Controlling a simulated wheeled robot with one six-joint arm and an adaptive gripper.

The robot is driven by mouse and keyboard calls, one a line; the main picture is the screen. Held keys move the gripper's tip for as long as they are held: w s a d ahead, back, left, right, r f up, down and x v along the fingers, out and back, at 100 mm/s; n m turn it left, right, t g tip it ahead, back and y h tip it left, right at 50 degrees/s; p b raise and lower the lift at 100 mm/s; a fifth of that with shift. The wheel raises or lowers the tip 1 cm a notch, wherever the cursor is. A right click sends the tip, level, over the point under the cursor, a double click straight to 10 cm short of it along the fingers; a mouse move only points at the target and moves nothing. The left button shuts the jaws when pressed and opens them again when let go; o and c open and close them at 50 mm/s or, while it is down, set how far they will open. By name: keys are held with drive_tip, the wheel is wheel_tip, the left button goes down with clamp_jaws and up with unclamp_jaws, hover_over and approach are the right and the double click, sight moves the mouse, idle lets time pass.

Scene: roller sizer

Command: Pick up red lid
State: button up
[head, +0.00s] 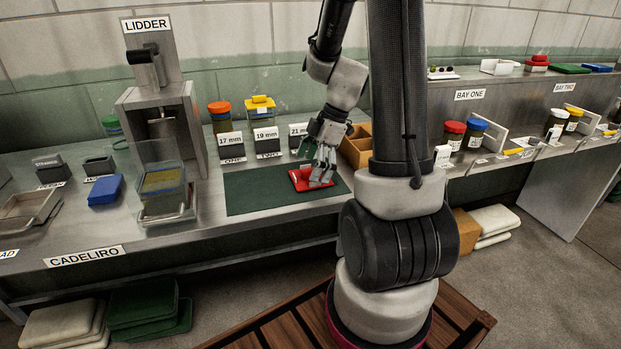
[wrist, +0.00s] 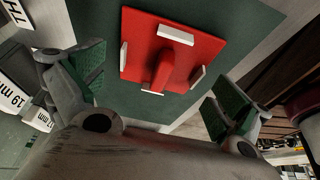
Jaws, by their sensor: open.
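The red lid (head: 300,181) lies on the dark green mat (head: 245,193) on the steel bench. In the wrist view the red lid (wrist: 196,52) is a square plate with a raised red handle and white pieces along its edges. My gripper (head: 322,172) is over the right part of the lid in the head view and covers some of it. In the wrist view my gripper (wrist: 150,85) has its two green-padded fingers spread wide, with the lid beyond and between them. Nothing is between the pads. I cannot tell the exact height above the lid.
Behind the mat stand jars with orange (head: 219,108) and yellow lids (head: 260,103) and size labels. A wooden box (head: 357,146) is right of the lid, partly behind my arm. The lidder machine (head: 160,120) and a blue lid (head: 105,190) are left. The mat's left part is clear.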

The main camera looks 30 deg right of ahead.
drive_tip(key=shift+a+f, duration=0.25)
drive_tip(key=shift+f, duration=0.35)
drive_tip(key=shift+w, duration=0.1)
drive_tip(key=c, duration=0.8)
drive_tip(key=shift+o, duration=0.2)
